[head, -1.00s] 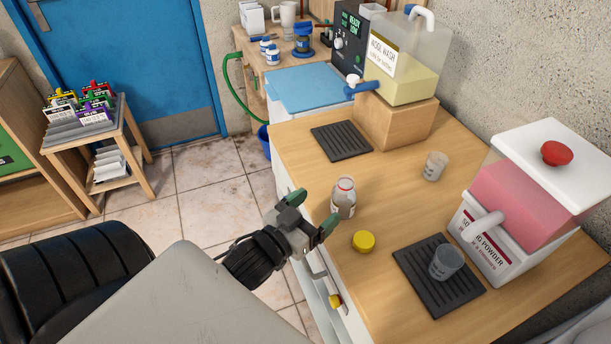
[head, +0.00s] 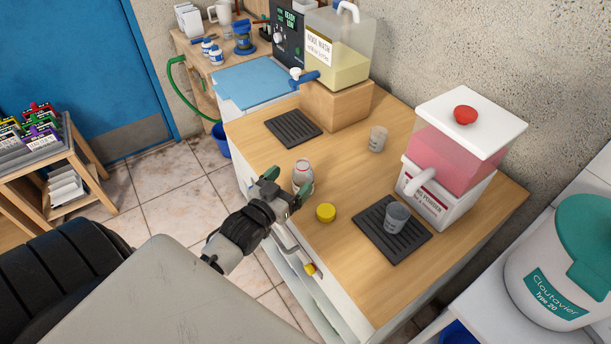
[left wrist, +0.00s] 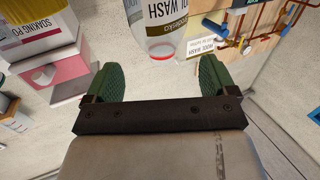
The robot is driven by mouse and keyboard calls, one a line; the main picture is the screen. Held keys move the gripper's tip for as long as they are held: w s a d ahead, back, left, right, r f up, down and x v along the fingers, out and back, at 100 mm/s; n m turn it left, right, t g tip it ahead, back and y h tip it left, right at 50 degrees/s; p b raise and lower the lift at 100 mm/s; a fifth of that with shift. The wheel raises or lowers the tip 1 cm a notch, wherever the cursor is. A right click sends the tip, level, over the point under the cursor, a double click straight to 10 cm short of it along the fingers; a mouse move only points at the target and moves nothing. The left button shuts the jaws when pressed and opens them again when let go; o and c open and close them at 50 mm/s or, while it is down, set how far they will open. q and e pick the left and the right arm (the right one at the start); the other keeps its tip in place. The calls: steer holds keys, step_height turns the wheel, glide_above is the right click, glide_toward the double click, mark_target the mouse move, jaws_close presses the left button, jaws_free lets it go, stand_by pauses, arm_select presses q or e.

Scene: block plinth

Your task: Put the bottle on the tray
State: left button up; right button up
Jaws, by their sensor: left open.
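The bottle (head: 303,175) is small and clear, with a red ring at its neck. It stands upright near the counter's left edge. My left gripper (head: 282,190) is open and empty just left of it, one finger overlapping the bottle's lower part in the head view. In the left wrist view the bottle (left wrist: 168,30) shows beyond the two green fingers, between their tips. Two dark ribbed trays lie on the counter: an empty one (head: 293,129) by the wool wash dispenser, and one (head: 410,245) by the soaking powder dispenser, holding a cup (head: 396,217). My right gripper is out of view.
A yellow lid (head: 326,212) lies right of the bottle. A clear cup (head: 378,139) stands farther back. The wool wash dispenser (head: 340,50) sits on a wooden block (head: 335,105); the pink soaking powder dispenser (head: 450,160) stands at the right. Mid-counter is mostly clear.

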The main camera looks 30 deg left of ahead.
mark_target(299, 170)
arm_select(q)
steer(key=shift+w+r, duration=0.1)
steer(key=shift+w, duration=0.4)
steer(key=w+p, duration=0.1)
steer(key=w, duration=0.3)
steer(key=shift+w+a, duration=0.1)
steer(key=shift+w+p, duration=0.25)
steer(key=shift+p, duration=0.05)
steer(key=c, duration=1.1)
steer(key=shift+o, duration=0.2)
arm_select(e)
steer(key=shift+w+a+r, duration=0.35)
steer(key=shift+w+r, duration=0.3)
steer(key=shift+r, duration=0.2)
